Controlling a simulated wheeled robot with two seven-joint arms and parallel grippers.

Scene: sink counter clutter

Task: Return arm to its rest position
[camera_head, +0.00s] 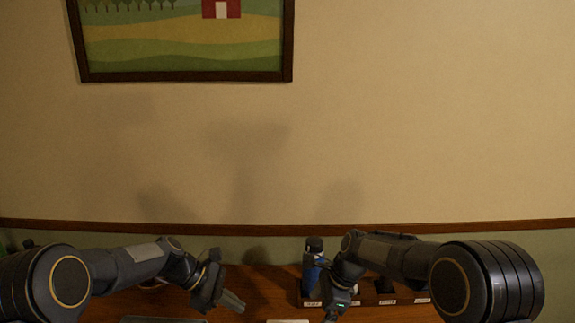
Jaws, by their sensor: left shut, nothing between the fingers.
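My left arm comes in from the left and ends in my left gripper (231,301), which is shut and empty above the wooden counter (268,285). My right arm comes in from the right. Its gripper (333,314) points down at the bottom edge of the view, and its fingertips are cut off there, so I cannot tell whether it is open or shut. Both arms are bent inward over the counter, with a gap between the two grippers.
A blue bottle with a dark top (314,250) stands close beside my right gripper, partly hidden by it. A dark holder with small white labels (387,301) runs along the counter behind my right arm. A framed picture (185,50) hangs on the wall. Counter between the grippers looks mostly clear.

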